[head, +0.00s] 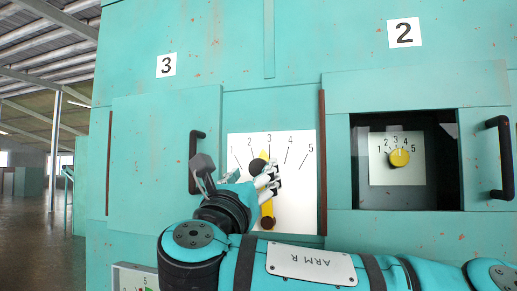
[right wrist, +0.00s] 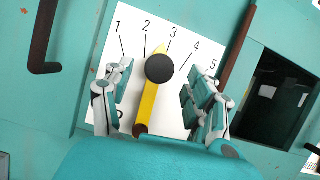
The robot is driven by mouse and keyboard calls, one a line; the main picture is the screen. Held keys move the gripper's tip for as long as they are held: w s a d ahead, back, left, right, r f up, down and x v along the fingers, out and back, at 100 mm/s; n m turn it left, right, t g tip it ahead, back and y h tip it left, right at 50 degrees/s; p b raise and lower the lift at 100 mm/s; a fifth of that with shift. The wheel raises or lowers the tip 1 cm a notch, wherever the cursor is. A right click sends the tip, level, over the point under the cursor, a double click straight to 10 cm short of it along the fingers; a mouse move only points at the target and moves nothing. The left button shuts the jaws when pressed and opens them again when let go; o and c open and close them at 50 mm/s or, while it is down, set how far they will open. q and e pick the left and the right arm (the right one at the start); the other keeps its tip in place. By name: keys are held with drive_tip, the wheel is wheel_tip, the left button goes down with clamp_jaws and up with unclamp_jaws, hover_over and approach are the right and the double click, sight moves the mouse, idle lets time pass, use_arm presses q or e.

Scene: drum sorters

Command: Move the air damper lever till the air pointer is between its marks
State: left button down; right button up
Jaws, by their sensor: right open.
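A yellow lever (head: 266,208) with a black round knob (head: 257,165) stands on a white plate (head: 300,205) numbered 1 to 5. In the right wrist view the lever (right wrist: 149,106) tilts slightly right at its top, its tip between 2 and 3, nearer 3. My right gripper (head: 251,178) is at the plate. In the right wrist view its open fingers (right wrist: 160,92) stand either side of the lever below the black knob (right wrist: 160,68), with gaps on both sides. A gauge (head: 143,279) with a green mark is partly visible low down; its pointer is not clear. My left gripper is out of view.
A teal door (head: 150,160) with a dark handle (head: 196,161) is left of the plate, under sign 3 (head: 166,66). My right arm covers the lower area.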

sight(257, 168)
drive_tip(key=p+x, duration=0.1)
drive_tip(key=x, duration=0.2)
drive_tip(key=shift+w+d+r+p, duration=0.1)
drive_tip(key=shift+w+r+p, duration=0.2)
drive_tip(key=shift+p, duration=0.05)
drive_tip(key=shift+w+d, duration=0.1)
drive_tip(key=shift+w, duration=0.2)
drive_tip(key=c, duration=1.2)
clamp_jaws()
